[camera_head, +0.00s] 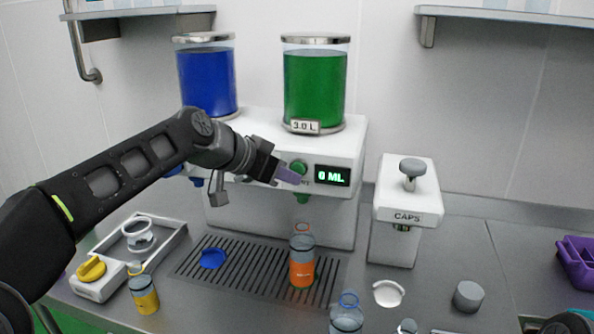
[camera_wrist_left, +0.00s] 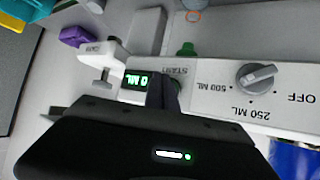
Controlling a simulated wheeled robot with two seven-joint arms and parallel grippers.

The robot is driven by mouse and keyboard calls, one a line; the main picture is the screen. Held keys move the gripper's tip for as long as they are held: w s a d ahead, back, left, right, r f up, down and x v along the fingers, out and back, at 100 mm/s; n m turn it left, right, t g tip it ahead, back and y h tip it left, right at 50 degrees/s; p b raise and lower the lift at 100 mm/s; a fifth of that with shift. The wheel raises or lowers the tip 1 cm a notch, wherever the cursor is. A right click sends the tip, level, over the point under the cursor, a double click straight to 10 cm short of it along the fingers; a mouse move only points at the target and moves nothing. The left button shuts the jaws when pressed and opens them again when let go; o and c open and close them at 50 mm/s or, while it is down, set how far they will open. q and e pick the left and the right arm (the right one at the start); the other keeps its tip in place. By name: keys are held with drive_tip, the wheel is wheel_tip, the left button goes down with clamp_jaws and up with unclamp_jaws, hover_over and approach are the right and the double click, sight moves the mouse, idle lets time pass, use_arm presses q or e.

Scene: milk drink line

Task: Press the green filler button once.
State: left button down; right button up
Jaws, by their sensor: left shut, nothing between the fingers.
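The green filler button (camera_head: 299,166) is on the front of the white filler machine (camera_head: 345,150), left of a display (camera_head: 332,175) reading 0 ML. My left gripper (camera_head: 289,176) is shut and empty, its fingertips right at the button's lower left. I cannot tell whether they touch it. In the left wrist view the shut fingers (camera_wrist_left: 163,92) lie by the START label (camera_wrist_left: 172,70) and the display (camera_wrist_left: 139,80), covering much of the button's area. A bottle with an orange band (camera_head: 302,268) stands upright on the drip grate below the green nozzle (camera_head: 302,197). My right gripper is not in view.
A green tank (camera_head: 314,90) and a blue tank (camera_head: 207,85) sit on the machine. A caps dispenser (camera_head: 404,195) stands to its right. A yellow-banded bottle (camera_head: 145,297) and a clear bottle (camera_head: 346,318) stand in front. A dial (camera_wrist_left: 256,78) is beside the START label.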

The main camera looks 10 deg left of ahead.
use_arm(q)
drive_tip(key=shift+w, duration=0.1)
drive_tip(key=shift+w, duration=0.35)
drive_tip(key=shift+w+p, duration=0.3)
drive_tip(key=shift+w, duration=0.1)
idle(0.8)
drive_tip(key=shift+s, duration=0.1)
drive_tip(key=shift+s+b, duration=0.7)
drive_tip(key=shift+s, duration=0.05)
drive_tip(key=s+b, duration=0.3)
drive_tip(key=s, duration=0.2)
drive_tip(key=shift+a, duration=0.15)
idle(0.4)
